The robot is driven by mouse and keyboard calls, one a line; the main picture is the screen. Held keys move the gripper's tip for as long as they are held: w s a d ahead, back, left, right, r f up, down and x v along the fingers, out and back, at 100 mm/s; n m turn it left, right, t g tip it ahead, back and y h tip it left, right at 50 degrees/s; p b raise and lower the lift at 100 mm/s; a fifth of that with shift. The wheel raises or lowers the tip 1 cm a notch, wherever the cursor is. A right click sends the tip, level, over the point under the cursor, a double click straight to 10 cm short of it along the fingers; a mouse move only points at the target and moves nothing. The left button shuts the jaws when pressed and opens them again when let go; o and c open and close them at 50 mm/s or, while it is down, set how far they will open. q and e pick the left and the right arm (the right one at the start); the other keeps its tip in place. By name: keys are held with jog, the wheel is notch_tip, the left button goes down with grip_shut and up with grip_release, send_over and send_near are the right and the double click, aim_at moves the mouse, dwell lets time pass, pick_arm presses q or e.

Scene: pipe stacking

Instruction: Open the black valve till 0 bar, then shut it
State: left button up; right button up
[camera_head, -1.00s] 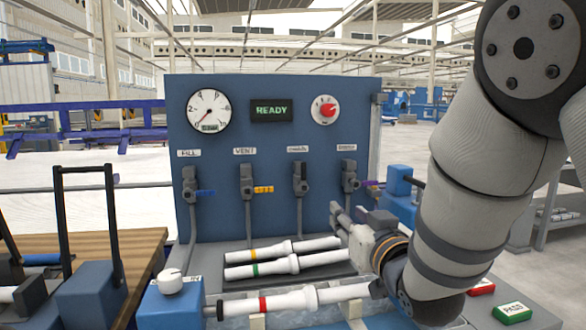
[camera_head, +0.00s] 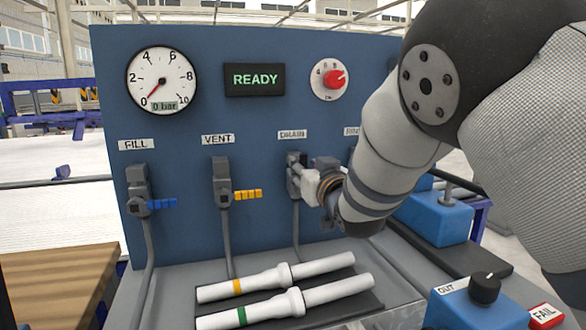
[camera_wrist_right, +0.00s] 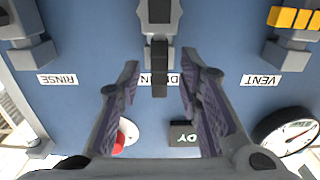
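The black valve is the one under the DRAIN label; its body (camera_head: 293,160) shows in the head view, partly hidden by my right gripper (camera_head: 302,182). In the right wrist view, which sees the panel upside down, the black handle (camera_wrist_right: 160,68) overlaps the DRAIN label. My right gripper (camera_wrist_right: 160,78) is open there, with one finger on each side of the handle and a visible gap to both. The gauge (camera_head: 162,80) has its needle at 0 and its display reads 0 bar. My left gripper is not in view.
The FILL valve with a blue handle (camera_head: 161,204) and the VENT valve with a yellow handle (camera_head: 248,195) are to the left. The READY screen (camera_head: 255,79) and a red knob (camera_head: 334,79) are above. White pipes (camera_head: 275,277) lie below.

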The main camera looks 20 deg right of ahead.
jog(key=shift+w, duration=0.85)
jog(key=shift+w+r, duration=0.1)
jog(key=shift+r, duration=0.05)
grip_shut()
